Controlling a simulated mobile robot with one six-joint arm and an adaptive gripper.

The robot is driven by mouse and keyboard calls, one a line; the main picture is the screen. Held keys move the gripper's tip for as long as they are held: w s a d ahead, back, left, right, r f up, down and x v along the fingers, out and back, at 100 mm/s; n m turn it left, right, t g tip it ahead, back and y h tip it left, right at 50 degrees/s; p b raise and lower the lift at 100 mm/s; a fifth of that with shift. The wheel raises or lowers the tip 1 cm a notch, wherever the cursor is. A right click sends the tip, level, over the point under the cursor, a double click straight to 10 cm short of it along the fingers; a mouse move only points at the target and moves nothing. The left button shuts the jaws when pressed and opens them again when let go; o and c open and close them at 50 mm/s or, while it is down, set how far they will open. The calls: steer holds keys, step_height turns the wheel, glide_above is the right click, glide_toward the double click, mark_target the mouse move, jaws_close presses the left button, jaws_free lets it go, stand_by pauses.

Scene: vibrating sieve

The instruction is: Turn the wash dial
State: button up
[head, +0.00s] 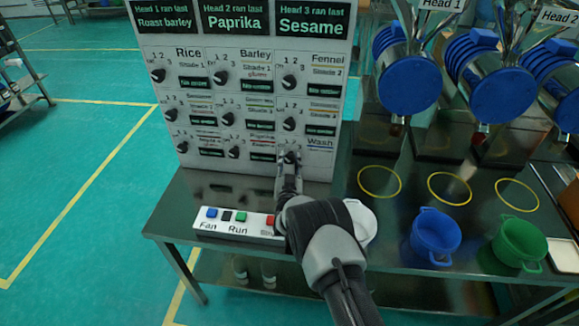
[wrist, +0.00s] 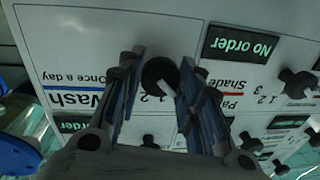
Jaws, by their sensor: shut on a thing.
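The wash dial (wrist: 160,75) is a round black knob with a pale pointer mark. It sits beside the word Wash at the lower right of the white panel, and in the head view (head: 291,157) my gripper partly hides it. My gripper (wrist: 160,68) has its two fingers on either side of the knob and is shut on it. In the head view my gripper (head: 288,163) reaches up to the panel from the table front. The numbers 1 and 2 show by the dial; I cannot tell exactly where its pointer stands.
Other black dials, such as the Fennel dial (head: 289,81), fill the panel (head: 262,60). A button box (head: 231,229) with coloured buttons lies before it, partly behind my arm. A blue pot (head: 436,236) and a green pot (head: 520,243) stand right on the dark table (head: 395,210).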

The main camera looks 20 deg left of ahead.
steer(key=m+b, duration=0.4)
steer(key=shift+a+m+t, duration=0.15)
steer(key=shift+m+t, duration=0.15)
steer(key=shift+m, duration=0.1)
stand_by(0.4)
steer(key=o, duration=1.1)
steer(key=shift+c, duration=0.2)
